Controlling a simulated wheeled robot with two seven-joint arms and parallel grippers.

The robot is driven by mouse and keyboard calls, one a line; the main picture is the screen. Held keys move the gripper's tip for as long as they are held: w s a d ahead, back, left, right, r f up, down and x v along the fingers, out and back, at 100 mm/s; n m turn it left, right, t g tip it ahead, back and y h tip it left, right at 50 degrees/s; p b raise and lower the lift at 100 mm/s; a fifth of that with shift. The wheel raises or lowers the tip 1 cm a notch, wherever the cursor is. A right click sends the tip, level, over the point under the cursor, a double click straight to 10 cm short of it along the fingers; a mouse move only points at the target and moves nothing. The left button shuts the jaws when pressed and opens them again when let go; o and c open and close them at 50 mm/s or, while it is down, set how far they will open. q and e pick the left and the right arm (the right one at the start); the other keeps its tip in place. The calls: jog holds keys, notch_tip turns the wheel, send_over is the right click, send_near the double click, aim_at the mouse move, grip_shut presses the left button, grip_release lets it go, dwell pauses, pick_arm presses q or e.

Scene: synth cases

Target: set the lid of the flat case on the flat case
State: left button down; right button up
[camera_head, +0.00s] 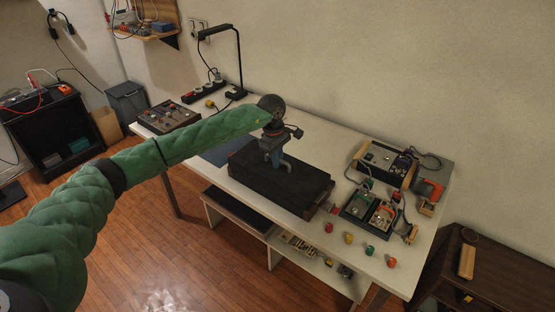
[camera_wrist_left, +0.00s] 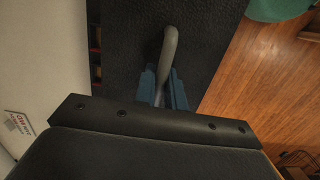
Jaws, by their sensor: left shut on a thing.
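The black lid of the flat case (camera_head: 262,172) is over the flat case on the white table; its grey bar handle stands up from the top. The flat case (camera_head: 308,213) shows only as a dark edge with brownish corners below the lid. My left gripper (camera_head: 281,162) is above the lid, shut on its handle. In the left wrist view the blue fingers (camera_wrist_left: 163,92) are around the handle, and the lid (camera_wrist_left: 205,45) fills the middle. A narrow strip with reddish and tan patches (camera_wrist_left: 96,45) shows beside the lid's edge. I cannot tell whether lid and case touch all round. My right gripper is out of view.
A blue mat (camera_head: 216,153) lies left of the case. Electronic boxes (camera_head: 372,205) and several small coloured knobs (camera_head: 349,238) are to its right. A black desk lamp (camera_head: 238,60) and a power strip (camera_head: 203,90) stand at the back. The table's front edge is close to the case.

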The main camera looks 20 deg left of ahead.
pick_arm(q)
jog(key=shift+f, duration=0.2)
jog(key=c, duration=1.4)
grip_release()
jog(key=shift+r, duration=0.1)
jog(key=shift+r+b, duration=0.35)
jog(key=r, duration=0.2)
jog(key=r+b, duration=0.1)
jog(key=r, duration=0.4)
jog(key=shift+w+a+b, duration=0.15)
jog(key=shift+a+b, duration=0.25)
